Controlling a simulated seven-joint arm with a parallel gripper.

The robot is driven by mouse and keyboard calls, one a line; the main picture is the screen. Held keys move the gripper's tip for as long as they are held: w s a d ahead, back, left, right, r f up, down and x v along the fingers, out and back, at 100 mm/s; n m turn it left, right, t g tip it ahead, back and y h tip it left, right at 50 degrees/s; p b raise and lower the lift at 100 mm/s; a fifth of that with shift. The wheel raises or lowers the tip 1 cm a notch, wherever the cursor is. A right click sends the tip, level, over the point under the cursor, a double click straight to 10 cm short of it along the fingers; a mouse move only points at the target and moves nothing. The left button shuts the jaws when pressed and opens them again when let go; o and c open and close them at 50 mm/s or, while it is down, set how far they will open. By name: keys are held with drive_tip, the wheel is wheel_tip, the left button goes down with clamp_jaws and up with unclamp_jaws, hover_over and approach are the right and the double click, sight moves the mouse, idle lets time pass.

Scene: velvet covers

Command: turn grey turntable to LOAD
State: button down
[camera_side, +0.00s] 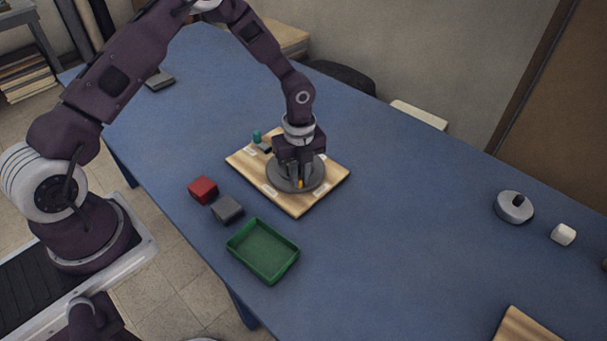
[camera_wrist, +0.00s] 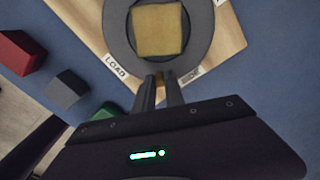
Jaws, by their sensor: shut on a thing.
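The grey turntable (camera_side: 276,180) lies on a light wooden board (camera_side: 297,207) with white labels around it. In the wrist view the turntable's grey disc (camera_wrist: 118,40) carries a square tan block (camera_wrist: 158,30); the side view hides this block behind my gripper. The LOAD label (camera_wrist: 116,66) is left of my fingers, and another label (camera_wrist: 190,75), unreadable, is to their right. My gripper (camera_side: 298,182) points down at the disc's near edge. Its fingers (camera_wrist: 160,92) are shut on a small yellow-orange tab (camera_side: 301,184) at the rim, between these two labels.
A red block (camera_side: 203,190), a grey block (camera_side: 227,209) and a green tray (camera_side: 262,251) stand near the board. A teal cylinder (camera_side: 256,136) and a small dark block (camera_side: 265,147) are at its far corner.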

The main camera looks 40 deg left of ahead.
sight(277, 181)
drive_tip(key=shift+s+a+m, duration=0.3)
drive_tip(key=shift+a+m, duration=0.05)
drive_tip(key=shift+m, duration=0.35)
drive_tip(key=shift+s+a+m, duration=0.25)
drive_tip(key=shift+a+m, duration=0.05)
drive_tip(key=shift+m, duration=0.4)
drive_tip(key=shift+s+a+m, duration=0.25)
drive_tip(key=shift+a+m, duration=0.1)
drive_tip(key=shift+m, duration=0.35)
drive_tip(key=shift+s+a+m, duration=0.2)
drive_tip(key=shift+a+m, duration=0.15)
drive_tip(key=shift+m, duration=0.35)
drive_tip(key=shift+s+a+m, duration=0.15)
drive_tip(key=shift+a+m, duration=0.25)
drive_tip(key=shift+m, duration=0.35)
drive_tip(key=shift+s+a+m, duration=0.15)
drive_tip(key=shift+a+m, duration=0.2)
drive_tip(key=shift+m, duration=0.4)
drive_tip(key=shift+a+m, duration=0.55)
drive_tip(key=shift+m, duration=0.35)
drive_tip(key=shift+a+m, duration=0.15)
drive_tip(key=shift+m, duration=0.15)
drive_tip(key=c, duration=1.4)
unclamp_jaws()
